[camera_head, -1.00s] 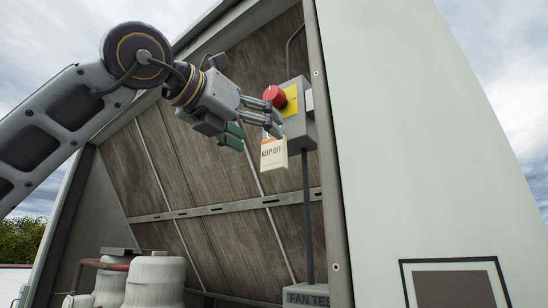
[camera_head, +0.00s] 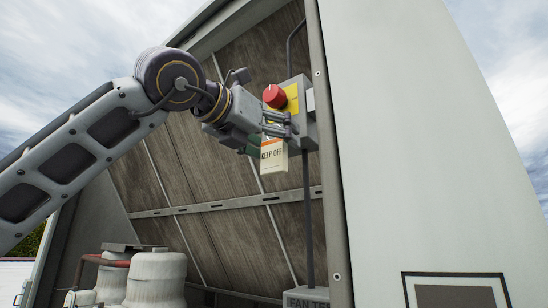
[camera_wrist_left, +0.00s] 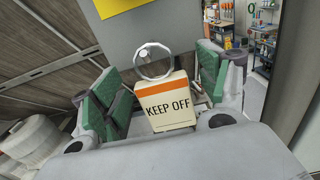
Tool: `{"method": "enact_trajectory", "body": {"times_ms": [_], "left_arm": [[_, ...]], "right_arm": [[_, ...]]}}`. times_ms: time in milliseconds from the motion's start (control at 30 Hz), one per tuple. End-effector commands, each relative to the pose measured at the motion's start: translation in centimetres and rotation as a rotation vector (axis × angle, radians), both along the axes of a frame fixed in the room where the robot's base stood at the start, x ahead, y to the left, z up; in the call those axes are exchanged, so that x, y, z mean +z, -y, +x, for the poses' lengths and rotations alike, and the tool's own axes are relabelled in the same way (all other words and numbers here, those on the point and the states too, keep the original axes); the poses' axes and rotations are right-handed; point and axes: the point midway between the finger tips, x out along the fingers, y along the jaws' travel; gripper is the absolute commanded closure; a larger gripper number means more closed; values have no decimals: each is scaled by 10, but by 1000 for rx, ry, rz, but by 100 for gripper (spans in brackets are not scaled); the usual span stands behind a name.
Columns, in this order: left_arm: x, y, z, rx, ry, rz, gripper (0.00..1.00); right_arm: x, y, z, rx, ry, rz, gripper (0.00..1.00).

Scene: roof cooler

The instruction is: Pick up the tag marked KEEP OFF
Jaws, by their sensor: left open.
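The KEEP OFF tag (camera_head: 273,156) is cream with an orange band and hangs below the grey switch box (camera_head: 304,132). My left gripper (camera_head: 275,130) is at the box, by the tag's upper part. In the left wrist view its green-padded fingers (camera_wrist_left: 160,92) stand apart, one on each side of the tag, with gaps visible. My right gripper is not in view.
A red knob (camera_head: 274,96) on a yellow plate sits on the box just above my gripper. A conduit runs down to a FAN TEST box (camera_head: 306,297). A pale panel (camera_head: 420,150) stands at the right. White canisters (camera_head: 156,278) stand lower left.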

Motion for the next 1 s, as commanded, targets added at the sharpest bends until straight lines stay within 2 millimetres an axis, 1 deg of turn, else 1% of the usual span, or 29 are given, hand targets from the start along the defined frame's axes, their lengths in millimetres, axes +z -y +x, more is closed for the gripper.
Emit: {"method": "enact_trajectory", "body": {"times_ms": [133,567,900,967,1000], "left_arm": [[0,3,4,0,-1,1,25],[-1,3,4,0,-1,1,25],[-1,3,4,0,-1,1,69],[-1,3,4,0,0,0,75],[-1,3,4,0,0,0,75]], "right_arm": [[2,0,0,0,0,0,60],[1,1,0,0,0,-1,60],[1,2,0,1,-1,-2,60],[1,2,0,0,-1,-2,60],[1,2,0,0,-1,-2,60]]}}
